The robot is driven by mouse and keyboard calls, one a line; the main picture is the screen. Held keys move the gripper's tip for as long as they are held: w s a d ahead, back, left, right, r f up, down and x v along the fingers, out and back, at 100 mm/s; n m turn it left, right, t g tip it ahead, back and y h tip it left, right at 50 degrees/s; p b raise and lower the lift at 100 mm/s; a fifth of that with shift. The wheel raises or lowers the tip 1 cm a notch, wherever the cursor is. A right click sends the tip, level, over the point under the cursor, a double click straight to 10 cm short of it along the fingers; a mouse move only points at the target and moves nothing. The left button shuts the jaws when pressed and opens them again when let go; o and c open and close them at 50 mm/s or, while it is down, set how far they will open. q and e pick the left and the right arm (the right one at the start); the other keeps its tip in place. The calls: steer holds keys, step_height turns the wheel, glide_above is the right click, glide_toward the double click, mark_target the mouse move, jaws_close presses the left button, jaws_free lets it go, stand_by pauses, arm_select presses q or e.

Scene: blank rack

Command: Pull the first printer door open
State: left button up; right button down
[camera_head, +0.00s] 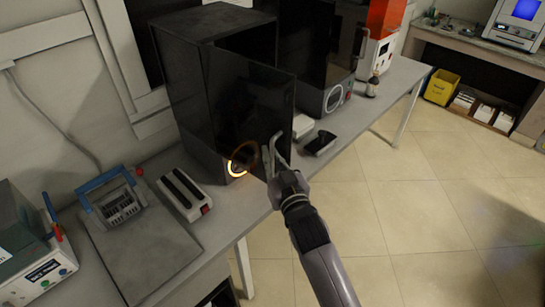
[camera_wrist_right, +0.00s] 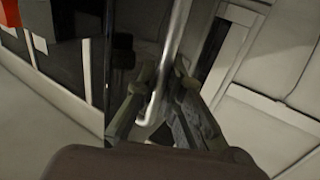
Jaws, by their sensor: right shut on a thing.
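The first printer (camera_head: 195,75) is a black box on the bench, with a glowing orange ring on its base. Its dark glossy door (camera_head: 255,105) stands partly open, swung out from the body. My right gripper (camera_head: 272,160) is at the door's lower free edge, shut on the metal door handle (camera_head: 282,145). In the right wrist view the silver handle (camera_wrist_right: 172,60) runs down between the two fingers (camera_wrist_right: 162,95). The exact finger contact is dark and hard to see. My left gripper is not in view.
A second black printer (camera_head: 335,95) stands farther along the bench. A white device with black slots (camera_head: 184,192) and a blue-handled tool (camera_head: 115,200) lie to the left. A small black tray (camera_head: 320,143) is right of the door. The tiled floor (camera_head: 430,215) is clear.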

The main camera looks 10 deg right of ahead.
steer(key=c, duration=2)
jaws_free()
steer(key=shift+r, duration=0.1)
steer(key=shift+c, duration=0.2)
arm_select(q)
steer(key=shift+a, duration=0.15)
arm_select(e)
steer(key=shift+o, duration=0.2)
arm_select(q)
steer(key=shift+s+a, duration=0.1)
arm_select(e)
steer(key=v, duration=1.2)
